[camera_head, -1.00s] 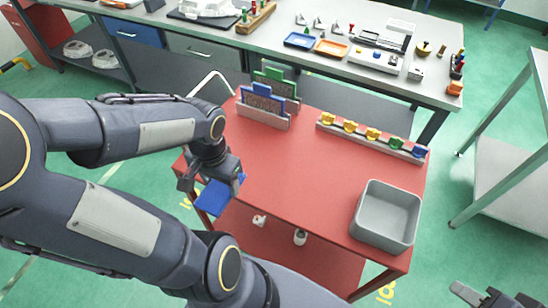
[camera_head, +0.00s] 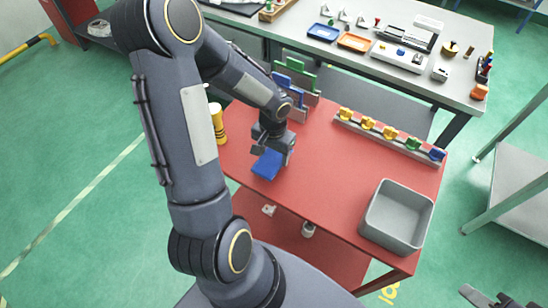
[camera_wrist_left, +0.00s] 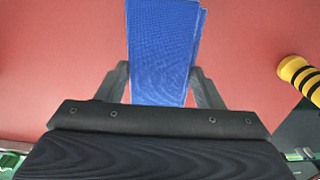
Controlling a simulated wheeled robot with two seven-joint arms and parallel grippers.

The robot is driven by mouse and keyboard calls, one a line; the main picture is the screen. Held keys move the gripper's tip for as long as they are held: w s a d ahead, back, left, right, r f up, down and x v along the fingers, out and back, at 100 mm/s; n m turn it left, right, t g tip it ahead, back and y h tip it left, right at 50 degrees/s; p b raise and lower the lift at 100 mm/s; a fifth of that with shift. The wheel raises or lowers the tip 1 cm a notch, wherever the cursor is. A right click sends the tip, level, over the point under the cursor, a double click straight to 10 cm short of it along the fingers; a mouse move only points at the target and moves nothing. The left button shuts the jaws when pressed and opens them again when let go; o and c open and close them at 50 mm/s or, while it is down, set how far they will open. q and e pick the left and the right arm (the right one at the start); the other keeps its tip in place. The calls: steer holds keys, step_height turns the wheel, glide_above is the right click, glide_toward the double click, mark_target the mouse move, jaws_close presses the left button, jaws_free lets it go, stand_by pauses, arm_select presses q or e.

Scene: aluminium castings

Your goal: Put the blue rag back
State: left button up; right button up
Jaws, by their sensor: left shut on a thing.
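The blue rag (camera_head: 266,164) is a folded, flat cloth held over the red table (camera_head: 330,190) near its left front edge. My left gripper (camera_head: 271,149) is shut on it. In the left wrist view the rag (camera_wrist_left: 162,50) sticks out between the two fingers of my left gripper (camera_wrist_left: 160,85), with red tabletop behind it. I cannot tell whether the rag touches the table. My right gripper (camera_head: 487,295) shows only partly at the bottom right corner, away from the table.
A grey bin (camera_head: 397,217) stands at the table's right front. A rack of coloured pieces (camera_head: 390,135) lines the back right. Blue and green upright pieces (camera_head: 296,75) stand at the back left. The table's middle is clear.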

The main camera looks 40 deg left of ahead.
mark_target(274, 156)
arm_select(q)
step_height(274, 156, down, 4)
steer(key=shift+w+r, duration=0.1)
steer(key=shift+r, duration=0.15)
steer(key=o, duration=0.9)
steer(key=shift+r, duration=0.1)
step_height(274, 156, up, 12)
steer(key=shift+f, duration=0.25)
steer(key=s+d+r+t+h, duration=0.1)
steer(key=s+d+r+t, duration=0.1)
steer(key=s+d+r, duration=0.1)
steer(key=s+d+r+t+h, duration=0.1)
steer(key=s+d+r, duration=0.3)
steer(key=s, duration=0.2)
steer(key=s+d+r+t+h, duration=0.1)
steer(key=s+d+r+t, duration=0.1)
steer(key=s+d+r, duration=0.1)
steer(key=shift+s+d+r+t+h, duration=0.15)
steer(key=shift+s+r+h, duration=0.05)
steer(key=shift+s+r, duration=0.25)
steer(key=shift+s+d+r+t+h, duration=0.1)
steer(key=shift+s+r+t+h, duration=0.1)
steer(key=shift+s+r, duration=0.2)
